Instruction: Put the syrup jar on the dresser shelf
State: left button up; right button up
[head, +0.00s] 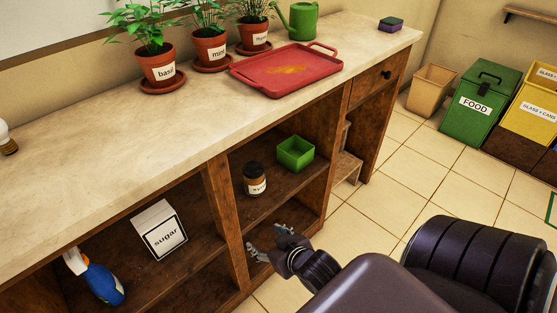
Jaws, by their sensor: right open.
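A small jar (255,181) with a dark lid, amber contents and a pale label stands upright on the upper shelf (277,200) of the right open compartment of the wooden dresser (222,205). Its label is too small to read, so I cannot confirm it is the syrup jar. My right gripper (267,240) is open and empty. In the picture it is just below the jar, in front of the dresser and apart from the jar. My left gripper is not in view.
A green box (295,153) stands right of the jar. Sugar (160,230) and a blue spray bottle (93,278) occupy the left compartment. A red tray (287,69) and potted herbs (157,66) stand on top. Bins (479,104) stand at right; the tiled floor between is clear.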

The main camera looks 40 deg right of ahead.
jog(key=s+a+n+g, duration=0.1)
jog(key=s+a+g, duration=0.2)
jog(key=s, duration=0.4)
jog(key=s+a+f+n+g+y, duration=0.1)
jog(key=s+a+g, duration=0.3)
jog(key=s, duration=0.4)
jog(key=shift+a+f, duration=0.15)
jog(key=shift+a, duration=0.5)
